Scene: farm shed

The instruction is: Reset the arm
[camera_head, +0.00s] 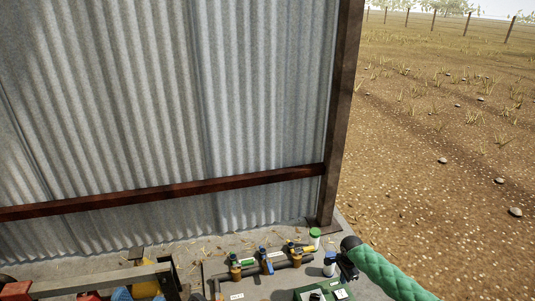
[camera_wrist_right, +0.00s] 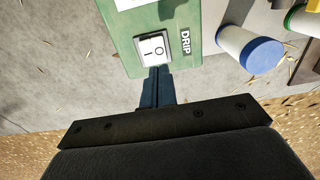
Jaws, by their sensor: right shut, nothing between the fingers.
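My right arm (camera_head: 385,270), in a green quilted sleeve, comes in from the lower right in the head view. My right gripper (camera_head: 347,276) hangs at its end over a green box (camera_head: 305,294) at the bottom edge. In the right wrist view my right gripper (camera_wrist_right: 157,76) is shut and empty. Its fingertips are at the lower edge of a white rocker switch (camera_wrist_right: 153,48) on the green box (camera_wrist_right: 207,18), beside the word DRIP. I cannot tell whether they touch it. My left gripper is not in view.
A white container with a blue lid (camera_wrist_right: 250,48) stands close to the right gripper. Dark pipework with valves (camera_head: 262,268) and a green-lidded container (camera_head: 314,237) lie behind. A corrugated wall (camera_head: 150,100) and rusty post (camera_head: 336,130) close off the back. Open ground lies right.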

